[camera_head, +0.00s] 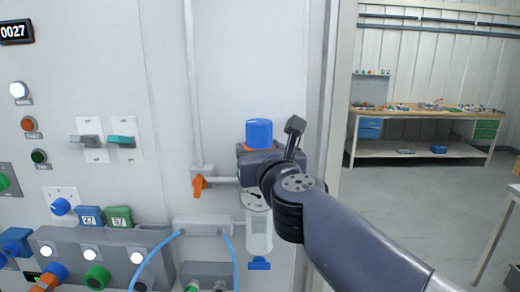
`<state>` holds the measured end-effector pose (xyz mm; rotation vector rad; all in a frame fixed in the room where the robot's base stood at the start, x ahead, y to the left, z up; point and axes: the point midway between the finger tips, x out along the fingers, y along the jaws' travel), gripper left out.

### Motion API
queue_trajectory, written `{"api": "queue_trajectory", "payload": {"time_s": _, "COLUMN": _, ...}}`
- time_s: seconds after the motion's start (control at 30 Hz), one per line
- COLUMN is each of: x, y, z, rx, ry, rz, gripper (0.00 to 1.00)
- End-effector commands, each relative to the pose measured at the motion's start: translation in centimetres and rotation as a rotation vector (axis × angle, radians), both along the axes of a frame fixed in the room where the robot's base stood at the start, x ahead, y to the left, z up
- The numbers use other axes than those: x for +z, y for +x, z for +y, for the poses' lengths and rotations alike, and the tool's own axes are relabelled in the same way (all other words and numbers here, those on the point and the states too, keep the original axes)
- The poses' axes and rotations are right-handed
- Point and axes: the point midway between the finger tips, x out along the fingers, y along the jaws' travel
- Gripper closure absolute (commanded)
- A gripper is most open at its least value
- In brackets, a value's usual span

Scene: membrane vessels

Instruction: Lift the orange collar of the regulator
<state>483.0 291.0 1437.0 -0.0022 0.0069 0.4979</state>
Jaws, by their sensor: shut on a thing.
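The regulator is on the grey panel, with a blue knob (259,133) on top, a round gauge (253,199), a clear bowl (259,234) and a blue piece (259,263) at the bottom. My gripper (257,158) is right below the blue knob, in front of the regulator's upper part. It is shut on the regulator there, at the height of the collar. The fingertips are hard to make out.
An orange valve handle (198,185) is on the grey pipe left of the regulator. Switches, blue tubes and a manifold box (105,243) fill the panel's lower left. A workbench (425,112) stands far back right, with open floor before it.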

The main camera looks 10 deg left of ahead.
Motion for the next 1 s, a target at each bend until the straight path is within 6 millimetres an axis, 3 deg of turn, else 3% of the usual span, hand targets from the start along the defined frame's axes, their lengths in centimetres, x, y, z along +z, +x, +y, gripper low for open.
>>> {"api": "queue_trajectory", "payload": {"time_s": 0.13, "x": 0.7, "y": -0.1, "z": 0.0, "rx": 0.0, "ry": 0.006, "rz": -0.011, "gripper": 0.83}}
{"api": "queue_trajectory", "payload": {"time_s": 0.17, "x": 0.7, "y": -0.1, "z": -0.1, "rx": 0.0, "ry": 0.006, "rz": -0.011, "gripper": 0.42}}
{"api": "queue_trajectory", "payload": {"time_s": 0.4, "x": 0.5, "y": 0.0, "z": 0.0, "rx": 0.0, "ry": 0.006, "rz": -0.008, "gripper": 0.22}}
{"api": "queue_trajectory", "payload": {"time_s": 0.77, "x": 0.4, "y": -0.5, "z": -0.3, "rx": 0.0, "ry": 0.005, "rz": -0.007, "gripper": 0.2}}
{"api": "queue_trajectory", "payload": {"time_s": 1.0, "x": 0.6, "y": -3.5, "z": -1.9, "rx": 0.0, "ry": 0.007, "rz": -0.009, "gripper": 0.2}}
